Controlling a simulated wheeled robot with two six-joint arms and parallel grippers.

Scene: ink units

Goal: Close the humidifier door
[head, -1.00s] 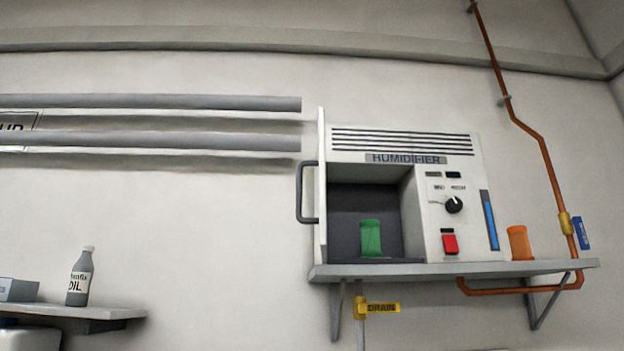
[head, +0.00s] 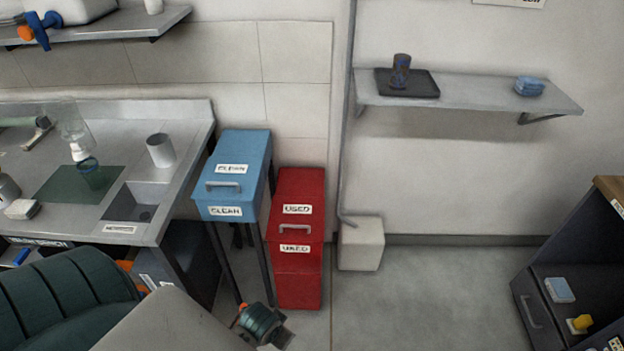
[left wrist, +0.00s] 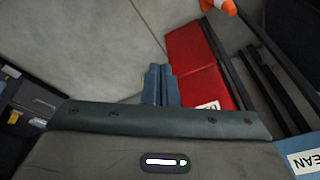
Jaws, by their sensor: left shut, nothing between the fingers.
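The humidifier and its door are not in either current view. My left gripper (left wrist: 160,70) shows in the left wrist view, with its two blue-grey fingers together and nothing between them. It is over bare grey floor, beside the red bin in the picture. In the head view part of my left arm reaches in at the bottom edge, and its fingers cannot be made out there. My right gripper is not in view.
A sink counter (head: 185,190) stands at left. A blue CLEAN bin (head: 233,170) and a red USED bin (head: 297,187) stand beside it. A wall shelf (head: 480,95) holds a tray and cup. A dark cabinet (head: 590,245) with an open drawer is at right. Floor between is clear.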

